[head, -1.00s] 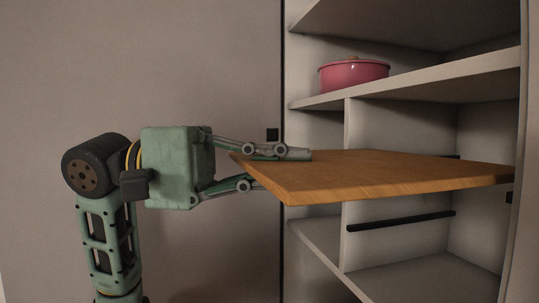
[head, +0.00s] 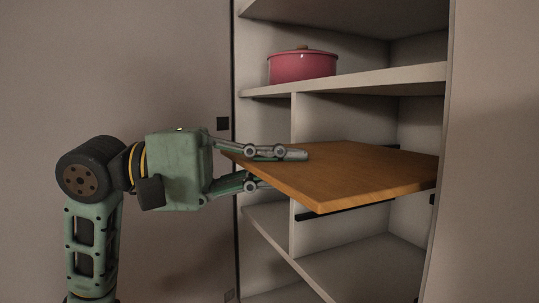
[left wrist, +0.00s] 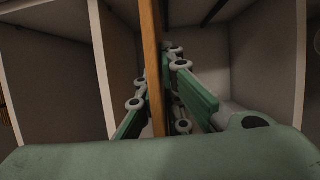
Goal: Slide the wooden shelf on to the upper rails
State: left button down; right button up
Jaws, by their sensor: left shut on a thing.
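The wooden shelf (head: 345,178) is a flat orange-brown board, held roughly level at the opening of the tall cabinet. My left gripper (head: 284,168) is shut on its left edge, one finger above and one below. In the left wrist view the shelf (left wrist: 152,65) shows edge-on between the fingers (left wrist: 155,110). A dark lower rail (head: 340,211) runs on the divider below the board. A short dark piece, perhaps an upper rail end (head: 396,146), shows just behind the board. The board hides most of that height, so I cannot tell whether it touches the rails. My right gripper is not in view.
The cabinet has a fixed white shelf (head: 370,77) above the board, bearing a pink lidded pot (head: 303,65). A vertical divider (head: 293,120) stands behind the board. The cabinet's right side wall (head: 441,110) is close to the board's right end. The lower compartment (head: 350,270) looks empty.

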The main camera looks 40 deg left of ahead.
aim_at(369, 151)
pick_arm(q)
jog(key=shift+w+d+r+p, duration=0.1)
jog(key=shift+w+d+p, duration=0.45)
jog(key=shift+w, duration=0.55)
jog(key=shift+w+d+f+p, duration=0.1)
jog(key=shift+w+d+p, duration=0.25)
jog(key=shift+w+p, duration=0.55)
jog(key=shift+w+d+r+p, duration=0.1)
jog(key=shift+w+d+p, duration=0.4)
jog(key=shift+w, duration=0.75)
jog(key=shift+w+d+p, duration=0.45)
jog(key=shift+w+p, duration=0.4)
jog(key=shift+w, duration=0.25)
jog(key=shift+w+d+p, duration=0.45)
jog(key=shift+w+p, duration=0.35)
jog(key=shift+w, duration=0.35)
jog(key=shift+w+d+p, duration=0.45)
jog(key=shift+w+p, duration=0.4)
jog(key=shift+w, duration=0.35)
jog(key=c, duration=1.8)
grip_release()
jog(key=shift+f, duration=0.2)
jog(key=shift+d, duration=0.1)
